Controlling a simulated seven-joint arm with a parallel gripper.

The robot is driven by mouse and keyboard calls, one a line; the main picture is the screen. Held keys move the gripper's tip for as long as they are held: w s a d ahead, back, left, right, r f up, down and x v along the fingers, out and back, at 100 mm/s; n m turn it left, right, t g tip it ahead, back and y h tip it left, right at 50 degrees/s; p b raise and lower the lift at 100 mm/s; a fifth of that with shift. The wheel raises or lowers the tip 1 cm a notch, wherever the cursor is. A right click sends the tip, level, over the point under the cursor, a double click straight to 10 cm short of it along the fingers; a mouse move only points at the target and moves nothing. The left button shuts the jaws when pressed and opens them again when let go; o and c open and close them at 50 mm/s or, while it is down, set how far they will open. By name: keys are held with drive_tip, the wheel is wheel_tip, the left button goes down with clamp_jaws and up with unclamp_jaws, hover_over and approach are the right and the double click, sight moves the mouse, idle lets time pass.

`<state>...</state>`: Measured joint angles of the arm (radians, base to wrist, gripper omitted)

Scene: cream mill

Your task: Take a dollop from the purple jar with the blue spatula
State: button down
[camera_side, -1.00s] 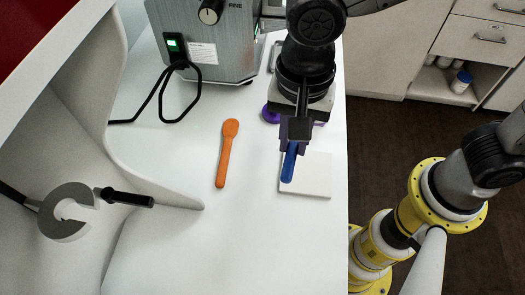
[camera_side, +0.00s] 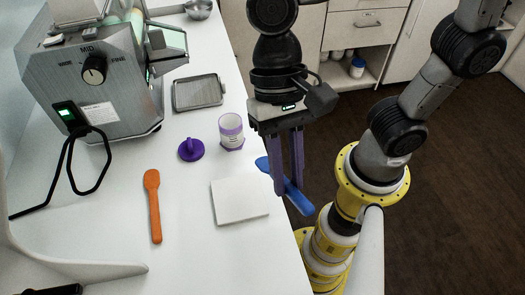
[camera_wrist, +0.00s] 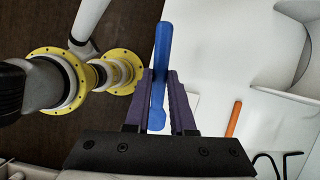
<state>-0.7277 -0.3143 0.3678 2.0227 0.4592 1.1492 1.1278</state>
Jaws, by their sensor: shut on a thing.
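My gripper (camera_side: 288,187) is shut on the blue spatula (camera_side: 301,199) and holds it beside the table's right edge, above the floor in the side view. In the wrist view the blue spatula (camera_wrist: 163,45) lies between the purple fingers of my gripper (camera_wrist: 160,75). Its long rounded handle points away, and its other end is partly hidden by the fingers. The purple jar (camera_side: 231,133), white-labelled with purple bands, stands upright and open on the table, left of my gripper and apart from it. Its contents are hard to make out. A purple lid (camera_side: 191,149) with a knob lies left of the jar.
A white square block (camera_side: 239,202) lies in front of the jar. An orange spatula (camera_side: 154,207) lies left of it. A grey tray (camera_side: 198,92) and the grey mill (camera_side: 90,80) stand behind.

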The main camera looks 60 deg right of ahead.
drive_tip(key=w+d+r+m+y, duration=0.1)
drive_tip(key=w+r+m+y, duration=0.55)
drive_tip(key=w, duration=0.35)
drive_tip(key=w+d+m+t+y, duration=0.55)
drive_tip(key=w+d+t, duration=0.2)
drive_tip(key=d, duration=0.35)
wheel_tip(320, 180, down, 11)
drive_tip(key=shift+w+a+r+h, duration=0.15)
drive_tip(key=shift+w+a+h, duration=0.05)
drive_tip(key=shift+w+h, duration=0.1)
drive_tip(key=shift+g, duration=0.25)
idle(0.4)
wheel_tip(320, 180, up, 10)
drive_tip(key=shift+f, duration=0.25)
idle(0.9)
idle(0.6)
